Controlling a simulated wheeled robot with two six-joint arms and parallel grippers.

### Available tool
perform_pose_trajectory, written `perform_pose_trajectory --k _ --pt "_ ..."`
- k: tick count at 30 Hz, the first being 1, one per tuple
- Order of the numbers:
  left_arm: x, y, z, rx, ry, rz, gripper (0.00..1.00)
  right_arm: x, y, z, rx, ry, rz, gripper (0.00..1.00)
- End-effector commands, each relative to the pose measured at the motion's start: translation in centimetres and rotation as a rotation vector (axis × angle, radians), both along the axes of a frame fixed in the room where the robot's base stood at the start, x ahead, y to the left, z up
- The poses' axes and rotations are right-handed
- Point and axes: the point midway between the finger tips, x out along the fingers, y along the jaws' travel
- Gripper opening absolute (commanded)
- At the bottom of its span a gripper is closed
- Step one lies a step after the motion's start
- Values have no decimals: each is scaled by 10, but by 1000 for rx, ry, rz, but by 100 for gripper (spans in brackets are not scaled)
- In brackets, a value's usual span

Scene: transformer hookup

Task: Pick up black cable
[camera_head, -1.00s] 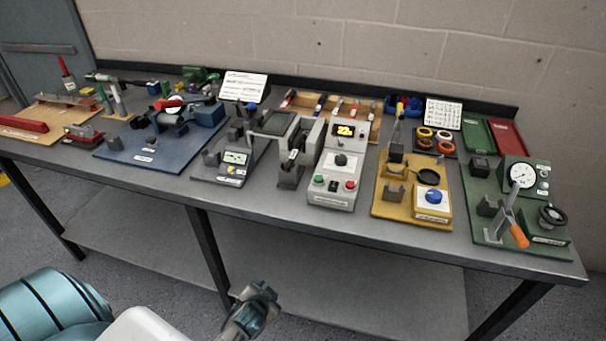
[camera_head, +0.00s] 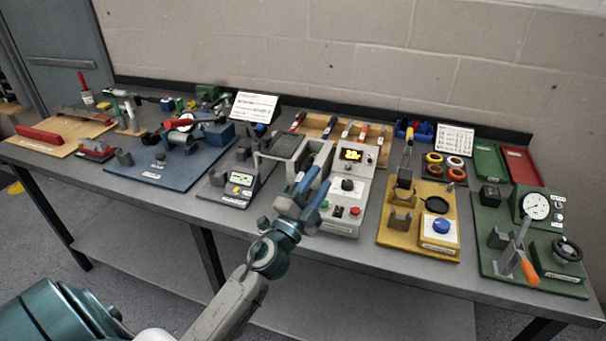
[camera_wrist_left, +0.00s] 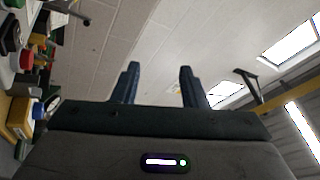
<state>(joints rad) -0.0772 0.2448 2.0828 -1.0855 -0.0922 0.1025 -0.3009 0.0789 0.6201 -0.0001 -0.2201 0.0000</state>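My left gripper (camera_head: 314,183) is raised in front of the bench, overlapping the grey control box in the head view. Its fingers stand apart with nothing between them in the left wrist view (camera_wrist_left: 157,85). I cannot single out the black cable for certain. Several small coloured coils (camera_head: 434,158) lie on a dark mat behind the yellow board, right of and beyond the gripper; a black one among them is too small to tell. My right gripper is not in view.
The grey bench (camera_head: 385,262) carries a grey control box (camera_head: 347,187) with a lit display, a yellow board (camera_head: 390,238), a green board (camera_head: 490,268) with a gauge, and a blue board (camera_head: 185,170). Red and green trays (camera_head: 520,165) stand at the back right. The bench's front strip is mostly clear.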

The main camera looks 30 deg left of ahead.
Motion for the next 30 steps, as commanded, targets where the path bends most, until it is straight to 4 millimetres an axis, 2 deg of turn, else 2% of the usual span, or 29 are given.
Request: perform_pose_trajectory --k 1,3,6,10,14,17,20,22,27,30 --pt "9 -13 17 113 -56 -52 39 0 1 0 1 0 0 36" --pt "18 -36 31 286 -113 -134 39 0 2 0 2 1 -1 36" --pt "30 -64 39 538 -156 -245 39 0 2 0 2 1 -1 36" --pt "48 -86 30 867 -139 -375 39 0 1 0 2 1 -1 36" --pt "68 -85 7 1178 -33 -483 39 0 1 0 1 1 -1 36" --pt "83 -65 -12 1395 112 -550 39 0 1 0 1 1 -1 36" --pt "94 -31 -25 1576 308 -597 39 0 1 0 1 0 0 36" --pt "98 -1 -30 1674 471 -619 39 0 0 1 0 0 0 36" --pt "92 71 -24 1787 869 -636 39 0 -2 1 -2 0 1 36" --pt "83 99 -17 1791 1045 -637 39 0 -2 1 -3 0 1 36"
